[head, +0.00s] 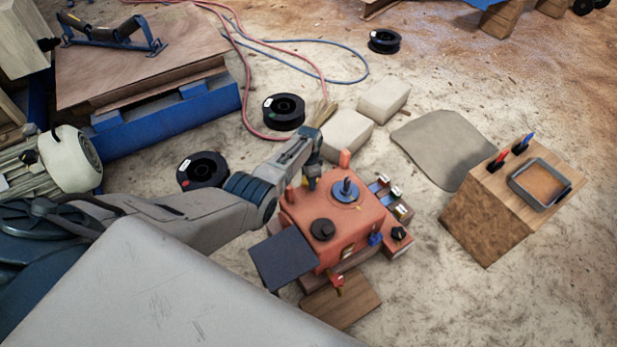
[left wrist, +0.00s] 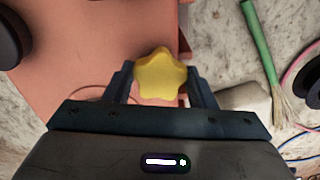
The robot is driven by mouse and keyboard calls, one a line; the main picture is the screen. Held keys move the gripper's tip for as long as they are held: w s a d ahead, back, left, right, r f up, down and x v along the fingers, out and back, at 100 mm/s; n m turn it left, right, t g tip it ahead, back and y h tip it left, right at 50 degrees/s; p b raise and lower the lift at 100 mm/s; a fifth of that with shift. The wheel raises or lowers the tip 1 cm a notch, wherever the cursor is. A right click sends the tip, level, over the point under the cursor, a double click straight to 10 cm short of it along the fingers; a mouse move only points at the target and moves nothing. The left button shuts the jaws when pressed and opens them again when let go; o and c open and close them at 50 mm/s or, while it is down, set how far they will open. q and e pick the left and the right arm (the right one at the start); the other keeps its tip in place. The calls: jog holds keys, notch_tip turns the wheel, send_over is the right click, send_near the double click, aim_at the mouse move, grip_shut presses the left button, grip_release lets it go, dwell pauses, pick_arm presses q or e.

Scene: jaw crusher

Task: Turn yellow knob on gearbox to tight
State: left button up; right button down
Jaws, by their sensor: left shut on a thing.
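The orange-red gearbox (head: 300,215) stands on the floor in the middle of the head view. The yellow star-shaped knob (left wrist: 161,77) is seen in the left wrist view, at the edge of the gearbox body (left wrist: 100,50). My left gripper (head: 311,182) reaches the gearbox's far left corner from the left. In the left wrist view its fingers (left wrist: 157,85) are on both sides of the knob, shut on it. The knob is hidden in the head view. I cannot read any tight mark. My right gripper is not in view.
A wooden block (head: 470,225) with an open frame and red and blue tools stands at the right. Pale blocks (head: 347,136), a grey mat (head: 440,150), black spools (head: 284,111) and hoses lie behind. A blue pallet (head: 165,120) is at the left.

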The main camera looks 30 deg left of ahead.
pick_arm(q)
jog(key=shift+w, duration=0.1)
jog(key=shift+m, duration=0.3)
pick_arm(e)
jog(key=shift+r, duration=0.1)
pick_arm(q)
jog(key=o, duration=1)
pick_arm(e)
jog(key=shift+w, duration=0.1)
pick_arm(q)
jog(key=shift+r, duration=0.1)
jog(key=shift+r+p, duration=0.3)
notch_tip(320, 180, up, 10)
jog(key=p, duration=0.4)
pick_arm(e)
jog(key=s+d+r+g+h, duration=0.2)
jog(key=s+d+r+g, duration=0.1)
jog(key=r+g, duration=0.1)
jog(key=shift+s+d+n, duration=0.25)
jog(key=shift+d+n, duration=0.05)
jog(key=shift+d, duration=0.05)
